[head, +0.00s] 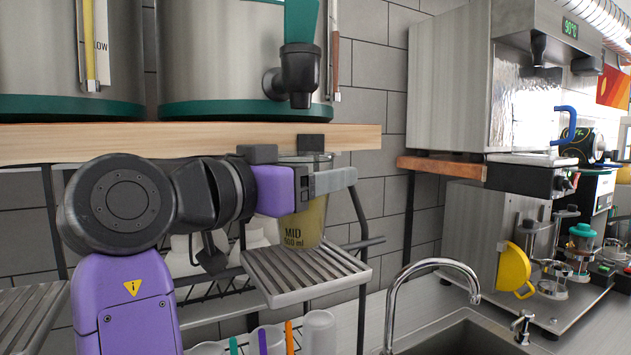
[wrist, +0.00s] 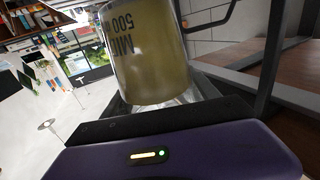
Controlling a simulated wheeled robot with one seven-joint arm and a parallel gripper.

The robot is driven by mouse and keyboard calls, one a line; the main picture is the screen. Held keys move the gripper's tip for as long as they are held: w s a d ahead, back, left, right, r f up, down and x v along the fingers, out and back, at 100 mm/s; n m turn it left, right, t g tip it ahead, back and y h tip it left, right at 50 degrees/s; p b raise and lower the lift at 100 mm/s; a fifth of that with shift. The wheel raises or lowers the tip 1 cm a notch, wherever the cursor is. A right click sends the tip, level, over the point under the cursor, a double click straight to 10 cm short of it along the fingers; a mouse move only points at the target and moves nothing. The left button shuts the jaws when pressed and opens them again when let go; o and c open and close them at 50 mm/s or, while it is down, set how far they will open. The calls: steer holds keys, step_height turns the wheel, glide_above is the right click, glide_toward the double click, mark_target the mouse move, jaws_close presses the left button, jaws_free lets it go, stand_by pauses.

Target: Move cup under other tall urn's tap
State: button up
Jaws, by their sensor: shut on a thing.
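A clear cup (head: 305,222) marked "MID 500 ml" holds something yellowish. My gripper (head: 320,166) is shut on its upper part, with the cup roughly upright. In the wrist view the cup (wrist: 148,65) fills the top middle. The cup is over a slatted metal drip tray (head: 345,272); I cannot tell whether it touches. One tall steel urn (head: 220,55) stands on the shelf, its black tap (head: 300,75) above the gripper in the picture. Another urn (head: 45,60) stands to its left; its tap is not in view.
The wooden shelf (head: 130,142) runs between the urns and the cup. A second tray (head: 30,320) is at lower left. Cups and coloured straws are below the trays. A curved faucet (head: 430,265) and sink are to the right, with a sealing machine (head: 545,265) beyond.

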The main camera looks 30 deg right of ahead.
steer(key=shift+f, duration=0.95)
steer(key=shift+f, duration=0.1)
steer(key=shift+f, duration=0.1)
steer(key=o, duration=1.8)
steer(key=shift+r, duration=0.2)
steer(key=b+v, duration=0.3)
steer(key=v, duration=0.9)
